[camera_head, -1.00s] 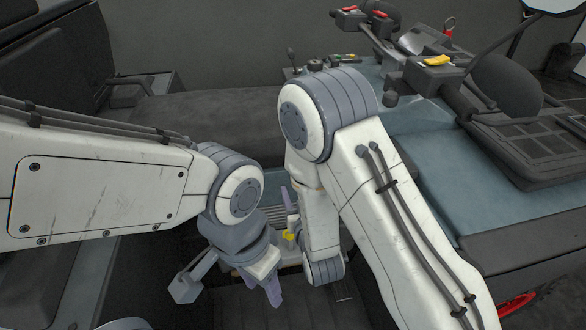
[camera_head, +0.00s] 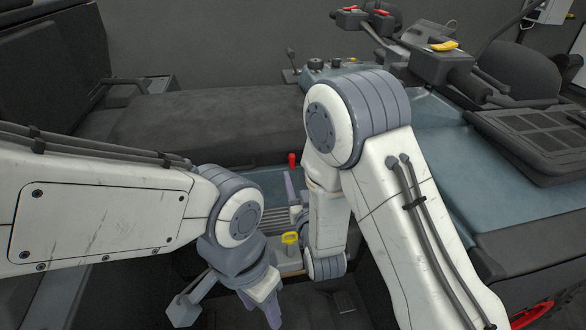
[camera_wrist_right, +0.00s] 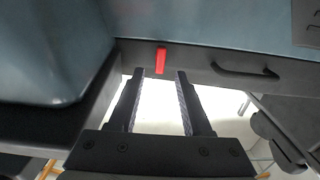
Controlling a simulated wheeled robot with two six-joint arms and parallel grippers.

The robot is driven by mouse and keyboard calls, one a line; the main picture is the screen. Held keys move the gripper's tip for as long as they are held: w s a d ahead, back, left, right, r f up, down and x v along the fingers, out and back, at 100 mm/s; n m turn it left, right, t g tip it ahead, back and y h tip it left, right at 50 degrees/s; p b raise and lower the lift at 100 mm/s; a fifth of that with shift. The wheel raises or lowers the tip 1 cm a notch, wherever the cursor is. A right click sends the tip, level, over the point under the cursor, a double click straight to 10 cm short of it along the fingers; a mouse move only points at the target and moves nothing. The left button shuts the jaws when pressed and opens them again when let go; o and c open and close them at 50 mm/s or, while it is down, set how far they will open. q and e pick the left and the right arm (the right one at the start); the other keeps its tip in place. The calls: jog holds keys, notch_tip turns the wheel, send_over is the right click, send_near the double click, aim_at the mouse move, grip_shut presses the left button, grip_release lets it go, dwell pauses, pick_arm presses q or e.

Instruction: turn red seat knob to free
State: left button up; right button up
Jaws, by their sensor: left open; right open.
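The red seat knob (camera_head: 292,159) stands upright at the lower edge of the dark seat in the head view. A red piece (camera_wrist_right: 161,60), which looks like the same knob, shows just beyond and between my right fingertips in the right wrist view. My right gripper (camera_wrist_right: 157,75) is open and empty. In the head view one of its purple fingers (camera_head: 290,187) is just below the knob; the rest is largely hidden by my arm. My left gripper (camera_head: 268,308) is open and low in the head view, well below the knob, with one purple finger clearly visible.
A yellow knob (camera_head: 290,238) is below the red one, close to my right wrist. The long dark seat (camera_head: 195,130) lies behind. Handlebars with a yellow lever (camera_head: 443,47) are at upper right. A dark curved handle (camera_wrist_right: 245,71) is right of the red piece.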

aim_at(293, 162)
jog(key=w, duration=0.2)
jog(key=w+a, duration=0.1)
jog(key=w, duration=0.2)
jog(key=shift+w+r+p, duration=0.15)
jog(key=shift+w+p, duration=0.15)
jog(key=shift+w, duration=0.05)
grip_shut()
dwell(1.1)
